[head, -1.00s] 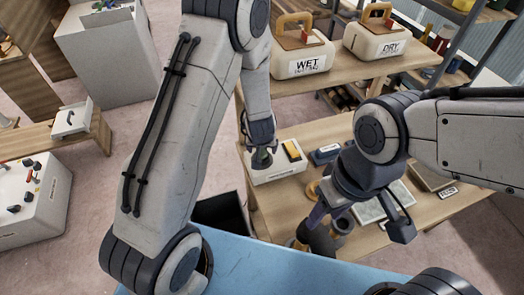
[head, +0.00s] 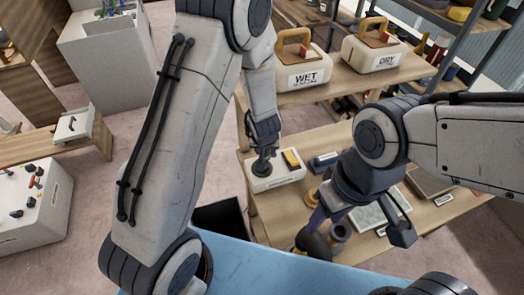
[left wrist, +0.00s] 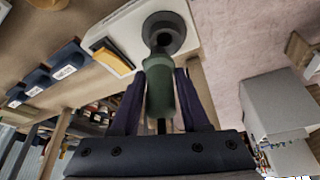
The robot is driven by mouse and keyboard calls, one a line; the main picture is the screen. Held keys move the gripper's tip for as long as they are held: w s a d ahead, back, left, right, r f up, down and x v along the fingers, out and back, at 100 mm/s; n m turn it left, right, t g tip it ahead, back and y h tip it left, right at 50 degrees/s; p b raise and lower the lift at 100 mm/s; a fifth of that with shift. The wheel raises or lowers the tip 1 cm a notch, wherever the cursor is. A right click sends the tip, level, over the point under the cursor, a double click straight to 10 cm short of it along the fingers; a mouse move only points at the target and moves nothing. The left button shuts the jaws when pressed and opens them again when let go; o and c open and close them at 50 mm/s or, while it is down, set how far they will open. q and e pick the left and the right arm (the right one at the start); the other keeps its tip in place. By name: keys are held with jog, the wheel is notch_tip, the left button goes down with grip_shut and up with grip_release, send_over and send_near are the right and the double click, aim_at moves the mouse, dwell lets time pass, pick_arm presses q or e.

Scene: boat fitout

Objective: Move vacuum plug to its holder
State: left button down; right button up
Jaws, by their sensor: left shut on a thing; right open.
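The vacuum plug, a green tapered body with a dark tip, shows in the left wrist view (left wrist: 160,90). My left gripper (left wrist: 160,92) is shut on it, one dark finger on each side; in the head view this gripper (head: 263,150) is over the white box. The plug's tip overlaps a dark round socket (left wrist: 178,30), apparently the holder, on the white box (left wrist: 122,27). I cannot tell how deep the tip sits. The box also shows in the head view (head: 286,178). My right gripper (head: 358,222) is open over the bench's near part.
A yellow-and-dark block (head: 291,158) sits on the white box beside the socket. A dark blue block (head: 325,160) is to its right. Cases marked WET (head: 305,64) and DRY (head: 374,50) stand on the shelf behind. A dark open bin (head: 222,218) is at the bench's left.

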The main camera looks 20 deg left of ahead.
pick_arm(q)
jog(key=s+d+r+p, duration=0.4)
jog(key=d+r+p, duration=0.1)
jog(key=d, duration=0.4)
jog(key=shift+s+d+r, duration=0.15)
jog(key=shift+d+r, duration=0.15)
jog(key=shift+r, duration=0.25)
pick_arm(e)
notch_tip(320, 180, up, 6)
